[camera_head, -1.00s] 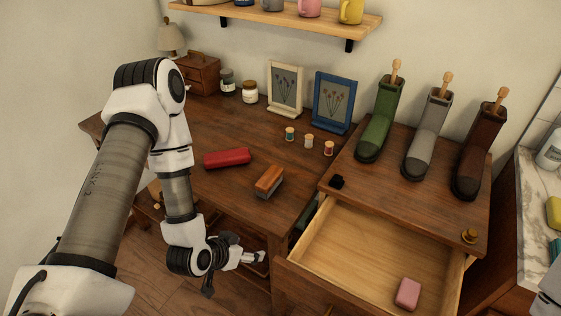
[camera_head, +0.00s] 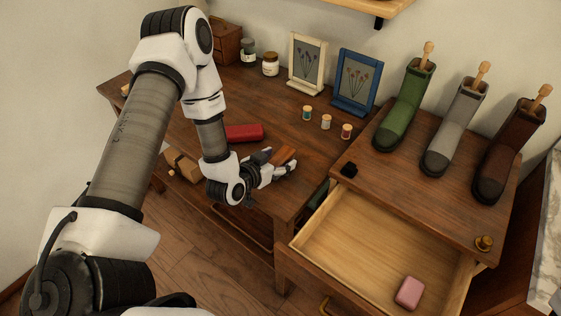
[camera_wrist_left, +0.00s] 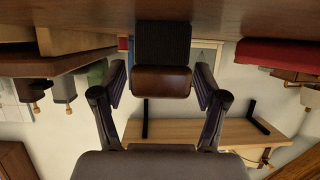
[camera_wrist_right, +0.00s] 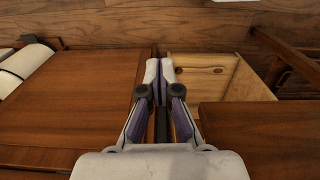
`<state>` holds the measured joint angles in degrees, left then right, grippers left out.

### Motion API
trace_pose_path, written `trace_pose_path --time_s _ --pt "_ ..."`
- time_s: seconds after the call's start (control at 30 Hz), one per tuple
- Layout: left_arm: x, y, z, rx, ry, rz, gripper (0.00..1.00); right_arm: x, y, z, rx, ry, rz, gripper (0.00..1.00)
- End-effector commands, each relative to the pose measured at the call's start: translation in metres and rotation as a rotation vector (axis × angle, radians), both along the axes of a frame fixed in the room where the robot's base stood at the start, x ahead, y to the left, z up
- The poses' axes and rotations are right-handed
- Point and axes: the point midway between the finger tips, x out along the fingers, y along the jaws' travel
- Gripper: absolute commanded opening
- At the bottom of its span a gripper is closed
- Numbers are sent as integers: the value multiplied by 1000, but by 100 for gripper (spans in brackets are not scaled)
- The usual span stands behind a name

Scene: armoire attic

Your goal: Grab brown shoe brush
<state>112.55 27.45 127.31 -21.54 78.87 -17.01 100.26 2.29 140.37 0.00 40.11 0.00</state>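The brown shoe brush (camera_head: 285,155) lies on the desk, partly covered by my left gripper (camera_head: 284,170) in the head view. In the left wrist view the brush's brown wooden back (camera_wrist_left: 162,82) and dark bristles (camera_wrist_left: 162,42) show upside down. The open left fingers (camera_wrist_left: 160,80) stand on either side of the brush, with a visible gap on each side. My right gripper is out of the head view. In the right wrist view my right gripper (camera_wrist_right: 159,68) is empty, its fingertips together.
A red case (camera_head: 244,133) lies behind my left wrist. Small thread spools (camera_head: 326,122) and picture frames (camera_head: 355,82) stand farther back. To the right, an open drawer (camera_head: 350,240) holds a pink block (camera_head: 409,292). Several boots (camera_head: 455,125) stand above it.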

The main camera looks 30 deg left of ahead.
Motion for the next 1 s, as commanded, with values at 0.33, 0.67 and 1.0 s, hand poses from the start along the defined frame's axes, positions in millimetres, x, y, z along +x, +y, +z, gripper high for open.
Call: trace_pose_path --time_s 0.33,0.67,1.0 --pt "0 0 0 0 1 0 5 0 0 0 0 0 0 0" --pt "0 0 9 -1 -1 1 5 0 0 0 0 0 0 0" --pt "-30 14 39 -7 2 8 5 0 0 4 0 0 0 0"
